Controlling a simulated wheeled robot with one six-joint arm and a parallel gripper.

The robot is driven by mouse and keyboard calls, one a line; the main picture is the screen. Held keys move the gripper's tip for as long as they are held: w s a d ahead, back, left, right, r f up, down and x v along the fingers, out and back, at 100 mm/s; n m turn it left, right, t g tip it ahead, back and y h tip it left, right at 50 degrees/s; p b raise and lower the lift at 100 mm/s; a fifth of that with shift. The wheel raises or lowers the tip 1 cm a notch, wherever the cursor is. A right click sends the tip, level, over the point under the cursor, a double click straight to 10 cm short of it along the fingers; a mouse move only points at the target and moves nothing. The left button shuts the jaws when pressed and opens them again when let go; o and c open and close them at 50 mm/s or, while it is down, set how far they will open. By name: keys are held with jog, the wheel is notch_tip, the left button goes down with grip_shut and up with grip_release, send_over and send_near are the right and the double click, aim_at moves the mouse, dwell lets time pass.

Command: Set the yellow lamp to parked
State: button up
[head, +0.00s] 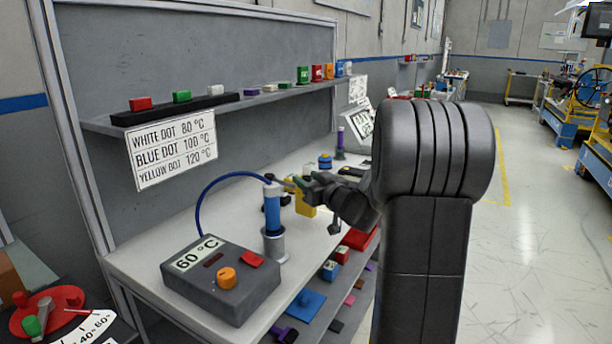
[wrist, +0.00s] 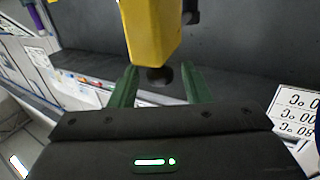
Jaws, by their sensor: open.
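The yellow lamp appears to be the yellow block-like body on the bench, beside my gripper in the head view (head: 306,208). In the wrist view, the yellow body (wrist: 152,30) hangs in from the top, with a dark round piece below it between my green fingers. My gripper (head: 290,183) is over the bench, close to the yellow body and behind the blue cylinder's top. The wrist view shows my gripper (wrist: 160,84) open, with a finger on each side of the dark piece. I cannot tell whether they touch. The lamp's base and any parked mark are hidden or unclear.
A blue cylinder (head: 272,210) with a hose stands in a grey holder close to my gripper. A dark control box (head: 221,280) reading 60 °C has an orange knob (head: 226,278) and red switch. A shelf (head: 100,126) with small blocks runs above.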

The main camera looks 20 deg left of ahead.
jog(key=shift+w+a, duration=0.35)
jog(key=shift+a, duration=0.2)
